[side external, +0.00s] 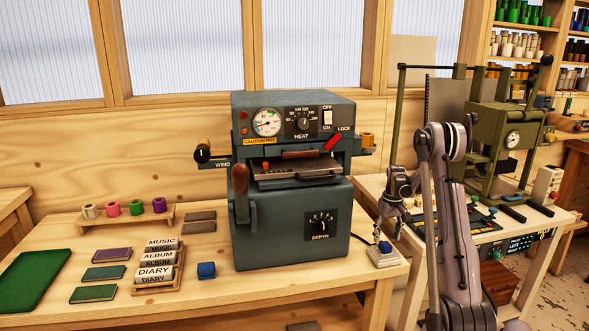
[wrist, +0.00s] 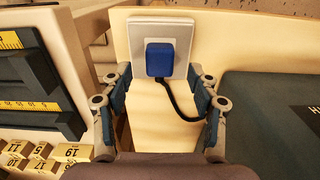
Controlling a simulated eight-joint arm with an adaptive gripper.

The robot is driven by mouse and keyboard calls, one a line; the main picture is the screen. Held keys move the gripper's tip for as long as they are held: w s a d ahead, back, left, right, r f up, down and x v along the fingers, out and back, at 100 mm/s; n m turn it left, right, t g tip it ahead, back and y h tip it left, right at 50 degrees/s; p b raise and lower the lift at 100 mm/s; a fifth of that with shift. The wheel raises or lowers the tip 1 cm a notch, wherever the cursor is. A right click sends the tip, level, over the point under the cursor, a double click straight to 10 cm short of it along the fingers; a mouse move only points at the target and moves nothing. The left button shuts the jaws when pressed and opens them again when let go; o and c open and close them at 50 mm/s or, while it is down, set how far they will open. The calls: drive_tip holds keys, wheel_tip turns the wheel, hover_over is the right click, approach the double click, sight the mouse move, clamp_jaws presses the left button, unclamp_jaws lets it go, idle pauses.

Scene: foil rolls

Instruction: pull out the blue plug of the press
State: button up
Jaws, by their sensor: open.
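The blue plug (side external: 385,247) sits in a white socket plate (side external: 376,258) on the right end of the bench, beside the dark teal press (side external: 290,225). In the wrist view the plug (wrist: 160,58) is in the middle of the plate (wrist: 160,25), with a black cord curving down to the right. My gripper (side external: 384,229) is above the plug, pointing down. In the wrist view my open gripper (wrist: 159,88) has one finger on each side, with the plug between and ahead of them. The fingers look apart from the plug.
Type blocks (side external: 158,263), foil rolls (side external: 137,208) and a green mat (side external: 36,279) lie farther left. A second, olive machine (side external: 500,135) stands on the right-hand table. Numbered brass blocks (wrist: 40,152) show in the wrist view.

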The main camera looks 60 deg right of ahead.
sight(386, 244)
drive_tip(key=shift+f, duration=1.75)
clamp_jaws()
drive_tip(key=shift+r, duration=0.15)
drive_tip(key=shift+r, duration=2.85)
drive_tip(key=shift+d, duration=0.1)
